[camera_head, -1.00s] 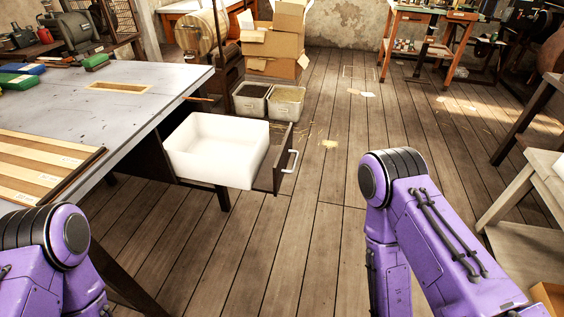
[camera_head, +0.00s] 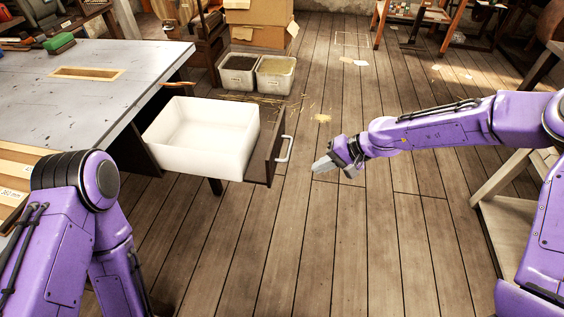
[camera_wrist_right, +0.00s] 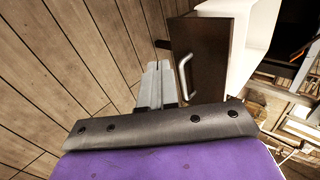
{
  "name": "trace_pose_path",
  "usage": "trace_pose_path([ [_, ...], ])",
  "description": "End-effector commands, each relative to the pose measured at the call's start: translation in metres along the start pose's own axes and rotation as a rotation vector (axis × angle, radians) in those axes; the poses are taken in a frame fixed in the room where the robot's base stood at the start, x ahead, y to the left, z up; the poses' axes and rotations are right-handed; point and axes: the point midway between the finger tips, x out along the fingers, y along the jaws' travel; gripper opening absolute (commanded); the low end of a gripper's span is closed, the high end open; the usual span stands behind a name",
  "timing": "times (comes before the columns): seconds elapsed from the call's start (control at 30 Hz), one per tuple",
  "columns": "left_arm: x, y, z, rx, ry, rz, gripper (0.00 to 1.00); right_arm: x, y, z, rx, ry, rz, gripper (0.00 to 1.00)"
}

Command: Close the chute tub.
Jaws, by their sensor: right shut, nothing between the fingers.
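The chute tub is a white open bin (camera_head: 205,140) in a dark pull-out drawer (camera_head: 262,160) that stands out from the right side of the grey workbench. The drawer's front panel carries a pale bar handle (camera_head: 285,149); the handle also shows in the right wrist view (camera_wrist_right: 184,76). My right gripper (camera_head: 318,166) is shut and empty, a short way to the right of the handle and apart from it. In the right wrist view its fingers (camera_wrist_right: 157,84) lie beside the drawer front. My left arm shows at the lower left, but its gripper is out of view.
The workbench (camera_head: 100,100) fills the left, with a slot in its top. Two grey bins, one dark-filled (camera_head: 237,72) and one straw-filled (camera_head: 275,75), stand on the floor behind the drawer. Open plank floor (camera_head: 340,250) lies in front and right.

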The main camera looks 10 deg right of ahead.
Motion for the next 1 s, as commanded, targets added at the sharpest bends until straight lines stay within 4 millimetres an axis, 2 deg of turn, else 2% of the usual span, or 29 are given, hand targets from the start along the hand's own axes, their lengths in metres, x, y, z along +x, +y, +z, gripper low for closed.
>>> trace_pose_path([
  [0.03, 0.000, 0.000, 0.000, 0.000, 0.000, 0.000, 0.43, -0.013, -0.014, -0.007, -0.024, -0.008, -0.037, 0.00],
  [0.07, 0.000, 0.000, 0.000, 0.000, 0.000, 0.000, 0.43, -0.019, -0.019, -0.009, -0.037, -0.016, -0.052, 0.00],
  [0.17, 0.000, 0.000, 0.000, 0.000, 0.000, 0.000, 0.43, -0.022, -0.028, -0.011, -0.059, -0.031, -0.075, 0.00],
  [0.27, 0.002, 0.000, 0.001, 0.000, 0.000, 0.000, 0.43, -0.009, -0.028, -0.010, -0.059, -0.034, -0.073, 0.00],
  [0.67, 0.006, 0.001, 0.002, 0.000, 0.000, 0.000, 0.43, 0.078, -0.033, -0.005, -0.059, -0.036, -0.070, 0.00],
  [0.8, 0.001, 0.000, 0.000, 0.000, 0.000, 0.000, 0.43, 0.091, -0.052, -0.004, -0.062, -0.033, -0.070, 0.00],
  [1.0, 0.000, 0.000, 0.000, 0.000, 0.000, 0.000, 0.43, 0.101, -0.062, -0.004, -0.059, -0.033, -0.071, 0.00],
])
